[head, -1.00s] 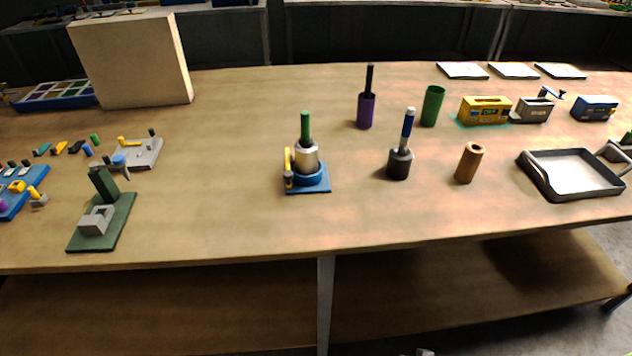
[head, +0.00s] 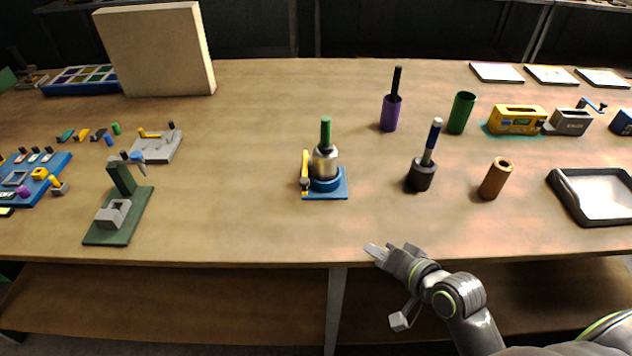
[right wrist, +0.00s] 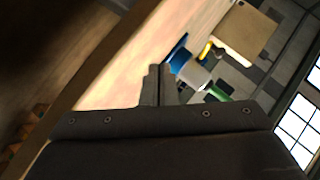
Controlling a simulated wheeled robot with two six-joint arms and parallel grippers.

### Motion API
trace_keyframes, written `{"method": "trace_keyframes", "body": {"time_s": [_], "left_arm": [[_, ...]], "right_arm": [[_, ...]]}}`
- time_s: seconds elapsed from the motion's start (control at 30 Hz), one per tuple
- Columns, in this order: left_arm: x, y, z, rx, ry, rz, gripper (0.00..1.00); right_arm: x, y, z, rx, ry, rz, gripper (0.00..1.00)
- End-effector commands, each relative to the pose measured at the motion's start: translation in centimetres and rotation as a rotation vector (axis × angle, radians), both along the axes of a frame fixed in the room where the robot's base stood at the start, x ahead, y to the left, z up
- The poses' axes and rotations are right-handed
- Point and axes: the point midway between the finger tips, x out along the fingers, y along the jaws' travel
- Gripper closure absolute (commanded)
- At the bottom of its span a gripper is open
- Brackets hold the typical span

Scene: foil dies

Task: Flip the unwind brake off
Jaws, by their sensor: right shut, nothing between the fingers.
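A blue unwind stand (head: 337,193) stands mid-table, holding a silver roll (head: 325,163) on an upright green-topped spindle (head: 326,132). A yellow lever (head: 305,168), which looks like the brake, stands upright at the stand's left side. The right wrist view also shows the stand (right wrist: 176,54), the roll (right wrist: 196,77) and a yellow part (right wrist: 206,50) beyond the fingers. My right gripper (head: 374,251) is shut and empty at the table's front edge, in front of and right of the stand, apart from it. Its fingers (right wrist: 157,84) are together in the wrist view. My left gripper is not in view.
Right of the stand are a dark holder with a blue-handled tool (head: 421,175), a brown cylinder (head: 495,180) and a black-rimmed tray (head: 570,204). A green press (head: 120,226) and a grey plate with another yellow lever (head: 160,148) stand left. Table in front of the stand is clear.

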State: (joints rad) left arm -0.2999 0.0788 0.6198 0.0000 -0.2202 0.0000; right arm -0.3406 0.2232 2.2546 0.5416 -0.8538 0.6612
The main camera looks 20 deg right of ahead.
Motion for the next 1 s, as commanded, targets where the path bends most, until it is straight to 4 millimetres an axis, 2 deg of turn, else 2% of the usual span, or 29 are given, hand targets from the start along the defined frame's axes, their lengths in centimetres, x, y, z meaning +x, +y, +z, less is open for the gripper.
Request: {"method": "trace_keyframes", "body": {"time_s": [0.1,0.2,0.4,0.83,1.0], "left_arm": [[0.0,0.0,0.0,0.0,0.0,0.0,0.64],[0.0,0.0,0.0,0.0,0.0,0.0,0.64],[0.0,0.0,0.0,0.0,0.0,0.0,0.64],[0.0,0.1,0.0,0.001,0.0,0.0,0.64],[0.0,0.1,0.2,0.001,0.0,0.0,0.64]], "right_arm": [[2.4,0.3,2.1,0.188,-0.078,-0.045,1.0],[4.0,0.2,3.8,0.336,-0.13,-0.08,1.0],[5.6,-0.1,5.8,0.521,-0.184,-0.118,1.0],[6.0,-0.1,6.2,0.552,-0.192,-0.125,1.0],[7.2,0.3,6.1,0.551,-0.193,-0.124,1.0]]}}
